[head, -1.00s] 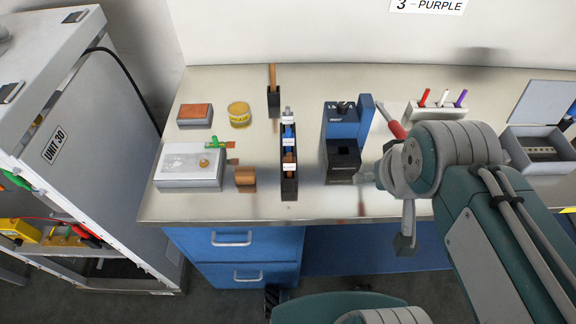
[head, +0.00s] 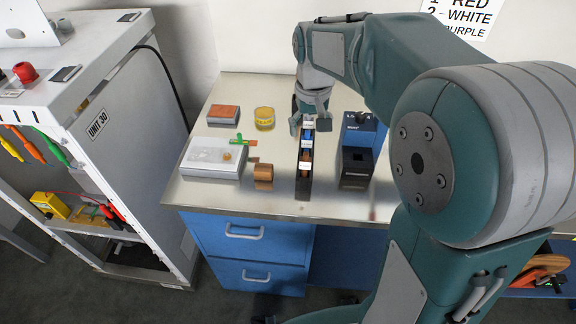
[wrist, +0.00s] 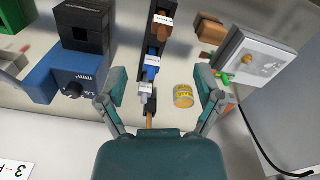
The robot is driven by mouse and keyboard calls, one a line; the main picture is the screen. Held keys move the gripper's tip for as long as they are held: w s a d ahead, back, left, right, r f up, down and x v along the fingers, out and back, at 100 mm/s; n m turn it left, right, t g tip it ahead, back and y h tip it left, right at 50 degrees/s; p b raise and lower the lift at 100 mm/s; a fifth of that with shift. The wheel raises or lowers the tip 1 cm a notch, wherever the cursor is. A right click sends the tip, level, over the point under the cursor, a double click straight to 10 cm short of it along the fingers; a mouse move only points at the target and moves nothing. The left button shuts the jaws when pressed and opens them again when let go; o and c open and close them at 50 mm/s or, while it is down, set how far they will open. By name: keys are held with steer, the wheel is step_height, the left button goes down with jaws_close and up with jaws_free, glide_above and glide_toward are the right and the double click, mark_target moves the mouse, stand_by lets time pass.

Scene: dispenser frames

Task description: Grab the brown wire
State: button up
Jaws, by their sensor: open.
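A thin brown strand, apparently the brown wire (wrist: 150,121), stands in a small black holder (wrist: 151,104) in the wrist view. It lies between my spread fingers, close to the palm, and its lower part is hidden by the gripper body. My gripper (wrist: 160,86) is open and empty, pointing down. In the head view my gripper (head: 309,122) is over the back end of the black dispenser rack (head: 304,188) and hides the small holder. The rack has labelled grey, blue (wrist: 152,67) and brown (wrist: 160,34) pieces in a row.
A blue device (head: 357,140) stands right of the rack. The table's front strip is clear.

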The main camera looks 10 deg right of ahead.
mark_target(306, 153)
steer(key=shift+w+a+f, duration=0.25)
steer(key=shift+w+f, duration=0.05)
steer(key=shift+a+f, duration=0.1)
steer(key=shift+f, duration=0.2)
steer(key=f, duration=1)
steer(key=shift+w+d+f, duration=0.1)
steer(key=shift+d, duration=0.1)
jaws_close()
